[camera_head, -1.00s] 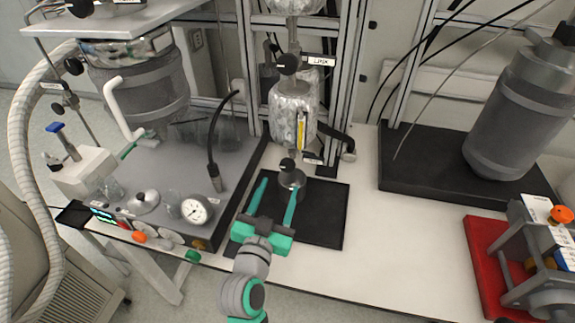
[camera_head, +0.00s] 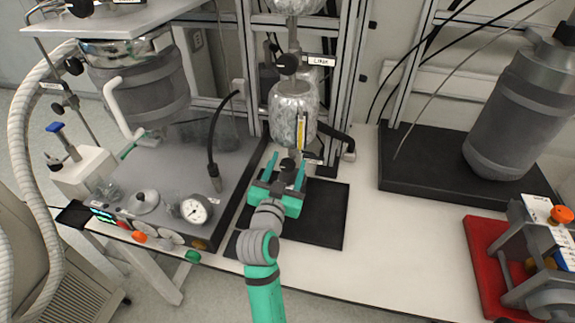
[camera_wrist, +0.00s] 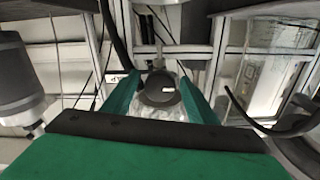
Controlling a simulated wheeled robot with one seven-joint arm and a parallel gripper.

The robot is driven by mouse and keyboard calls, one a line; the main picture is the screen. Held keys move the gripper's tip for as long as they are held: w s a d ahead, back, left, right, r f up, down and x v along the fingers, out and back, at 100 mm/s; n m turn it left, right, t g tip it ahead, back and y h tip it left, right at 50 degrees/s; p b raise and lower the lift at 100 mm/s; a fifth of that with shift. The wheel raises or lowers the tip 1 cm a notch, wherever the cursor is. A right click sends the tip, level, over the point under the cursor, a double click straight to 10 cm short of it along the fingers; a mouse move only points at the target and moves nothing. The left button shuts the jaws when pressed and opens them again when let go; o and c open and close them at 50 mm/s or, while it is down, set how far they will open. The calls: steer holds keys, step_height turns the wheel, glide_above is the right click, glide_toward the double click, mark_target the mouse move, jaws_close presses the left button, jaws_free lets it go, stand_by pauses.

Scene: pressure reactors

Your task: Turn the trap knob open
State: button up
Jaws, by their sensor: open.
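A small black round knob (camera_head: 288,165) sits low on the column, below a foil-wrapped vessel (camera_head: 291,112). A small label stands just right of it, too small to read. My gripper (camera_head: 288,160) is open, with one green finger on each side of this knob. In the wrist view the dark knob (camera_wrist: 160,90), with a small white mark, shows between the two fingertips (camera_wrist: 159,80). I cannot tell whether either finger touches it. The glass part below the knob is hidden behind my gripper in the head view.
A second black knob (camera_head: 288,64) with a label is higher on the column. A metal frame (camera_head: 348,90) stands behind. A grey hotplate base (camera_head: 165,200) with a gauge (camera_head: 196,209) is left. A black mat (camera_head: 325,215) lies below.

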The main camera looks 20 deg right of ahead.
steer(key=shift+c, duration=0.7)
steer(key=c, duration=0.9)
steer(key=shift+n, duration=0.4)
steer(key=n, duration=0.3)
steer(key=shift+n, duration=0.4)
steer(key=n, duration=0.4)
steer(key=shift+n, duration=0.3)
steer(key=n, duration=0.8)
steer(key=shift+n, duration=0.3)
